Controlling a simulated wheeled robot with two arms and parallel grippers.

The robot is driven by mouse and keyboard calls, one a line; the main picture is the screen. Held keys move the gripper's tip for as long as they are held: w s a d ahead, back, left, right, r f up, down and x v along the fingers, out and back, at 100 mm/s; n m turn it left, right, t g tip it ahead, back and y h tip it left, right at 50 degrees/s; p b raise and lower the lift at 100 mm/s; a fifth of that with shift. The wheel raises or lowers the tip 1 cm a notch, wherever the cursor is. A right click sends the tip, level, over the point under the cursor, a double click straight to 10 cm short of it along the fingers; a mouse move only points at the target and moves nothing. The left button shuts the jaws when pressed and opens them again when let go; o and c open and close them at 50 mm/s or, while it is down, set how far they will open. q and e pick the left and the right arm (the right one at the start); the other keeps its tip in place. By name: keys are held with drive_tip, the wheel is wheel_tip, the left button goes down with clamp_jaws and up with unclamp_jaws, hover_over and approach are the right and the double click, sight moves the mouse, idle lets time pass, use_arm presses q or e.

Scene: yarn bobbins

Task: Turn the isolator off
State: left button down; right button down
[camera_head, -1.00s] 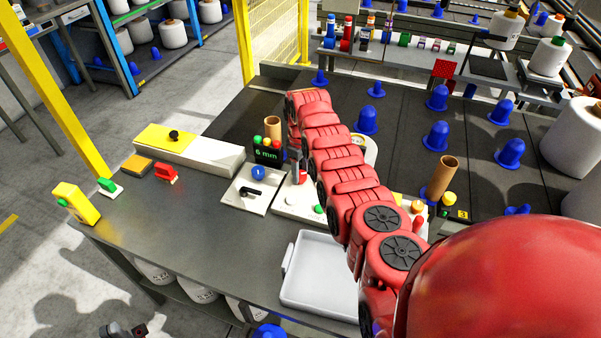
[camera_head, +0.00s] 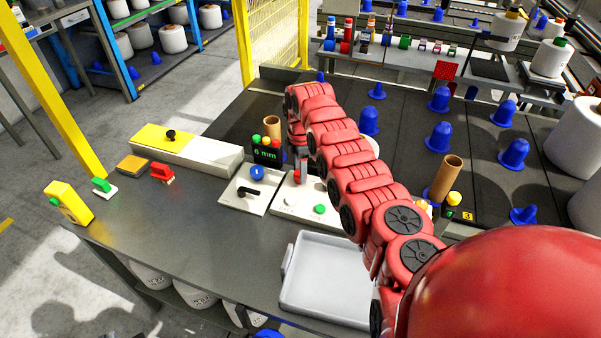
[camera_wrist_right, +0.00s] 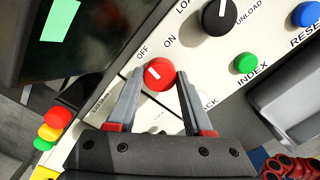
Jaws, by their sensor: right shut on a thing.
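The isolator is a red round knob (camera_wrist_right: 160,75) with a white mark, on a white panel in the right wrist view. The labels OFF and ON stand just above it. The white mark slants across the knob's upper left part. My right gripper (camera_wrist_right: 159,80) has a grey finger on each side of the knob and is shut on it. In the head view my right gripper (camera_head: 299,170) reaches down to the white panel (camera_head: 287,208), and the arm hides part of it. My left gripper is not in view.
A black knob (camera_wrist_right: 219,16), a green INDEX button (camera_wrist_right: 244,63) and a blue RESET button (camera_wrist_right: 306,13) sit near the isolator. A signal stack (camera_wrist_right: 54,122) stands to the left. A white tray (camera_head: 286,271) lies in front. The table's left front is clear.

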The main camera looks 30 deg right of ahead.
drive_tip(key=shift+n+b, duration=0.3)
drive_tip(key=shift+n, duration=0.4)
drive_tip(key=shift+c, duration=1.5)
unclamp_jaws()
wheel_tip(320, 180, up, 17)
drive_tip(key=p, duration=0.1)
drive_tip(key=shift+r, duration=0.2)
